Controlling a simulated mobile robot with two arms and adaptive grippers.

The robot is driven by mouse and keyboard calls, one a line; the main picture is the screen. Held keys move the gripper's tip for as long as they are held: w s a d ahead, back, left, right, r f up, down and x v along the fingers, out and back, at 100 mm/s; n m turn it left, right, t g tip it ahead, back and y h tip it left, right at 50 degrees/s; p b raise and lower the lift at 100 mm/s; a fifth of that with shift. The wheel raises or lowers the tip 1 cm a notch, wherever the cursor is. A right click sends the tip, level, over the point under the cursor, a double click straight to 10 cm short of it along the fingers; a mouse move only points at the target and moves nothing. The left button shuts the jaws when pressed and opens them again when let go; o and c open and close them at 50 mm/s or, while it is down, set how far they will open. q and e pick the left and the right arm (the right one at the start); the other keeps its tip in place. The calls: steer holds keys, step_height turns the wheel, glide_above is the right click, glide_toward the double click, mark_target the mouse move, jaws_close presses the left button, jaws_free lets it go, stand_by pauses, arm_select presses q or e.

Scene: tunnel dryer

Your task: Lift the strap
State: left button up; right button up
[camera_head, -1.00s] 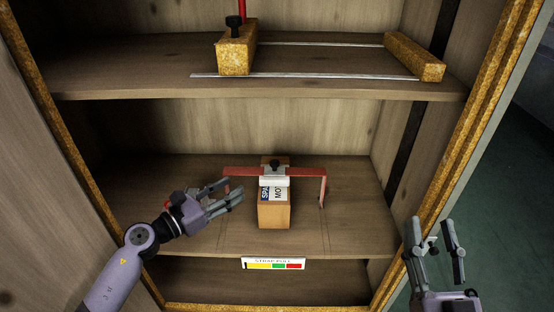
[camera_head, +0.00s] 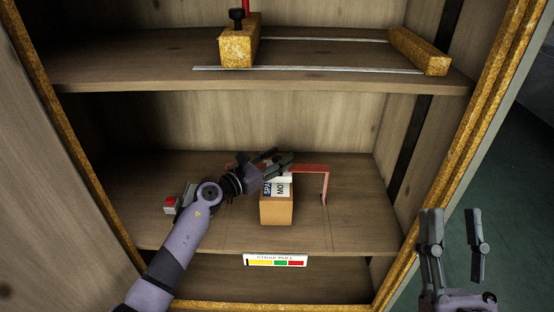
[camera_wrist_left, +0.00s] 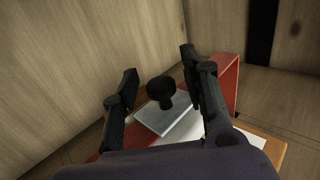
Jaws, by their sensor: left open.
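The red strap (camera_head: 310,168) spans a brown box (camera_head: 276,212) on the middle shelf, with its right leg reaching down toward the shelf. In the left wrist view the strap (camera_wrist_left: 228,88) passes behind the right finger, and a black knob (camera_wrist_left: 161,89) stands on a pale metal plate (camera_wrist_left: 170,121). My left gripper (camera_head: 274,159) is over the strap's middle and hides the knob and the strap's left part in the head view. Its open fingers (camera_wrist_left: 160,85) stand on either side of the knob, apart from it. My right gripper (camera_head: 455,225) is open and empty, outside the cabinet.
A red button on a grey box (camera_head: 169,206) sits at the left of the middle shelf. A coloured label (camera_head: 275,260) is on the shelf's front edge. The upper shelf holds two yellow blocks (camera_head: 237,47) with metal rods. The shelf right of the strap is clear.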

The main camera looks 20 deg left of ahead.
arm_select(q)
steer(key=shift+c, duration=0.2)
jaws_close()
stand_by(0.4)
stand_by(0.3)
